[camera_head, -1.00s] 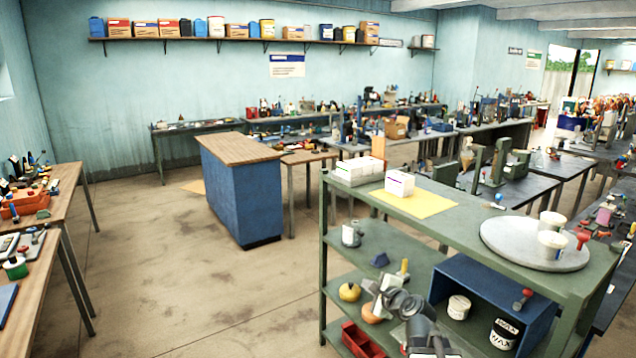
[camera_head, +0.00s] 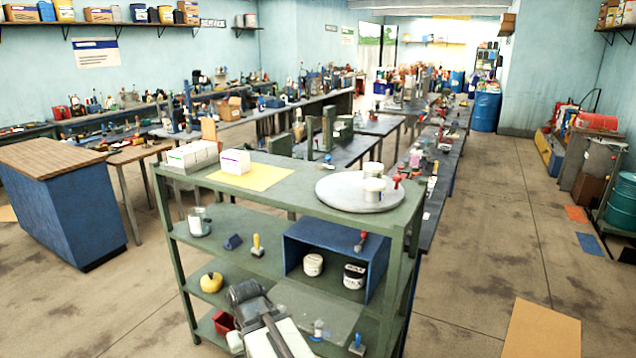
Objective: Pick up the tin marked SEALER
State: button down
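Two white tins stand inside the blue open-fronted box (camera_head: 290,255) on the green shelf unit. The right tin (camera_head: 354,276) has a black label with white marks, too small to read surely. The left tin (camera_head: 313,264) has a pale label that I cannot read. Two more pale tins, a rear one (camera_head: 373,169) and a front one (camera_head: 374,190), stand on the round grey tray (camera_head: 335,196) on the unit's top. No label reading SEALER is legible. My arm shows low in the picture, in front of the shelves; I see no gripper fingers.
White boxes (camera_head: 235,161) and a yellow sheet (camera_head: 268,177) lie on the shelf top. A yellow-handled stamp (camera_head: 257,246) and a glass jar (camera_head: 199,222) stand further left.

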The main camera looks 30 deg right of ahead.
aim_at(313, 262)
jog(key=z, duration=2.65)
jog(key=k, duration=1.55)
jog(key=u, duration=1.25)
jog(key=i, duration=1)
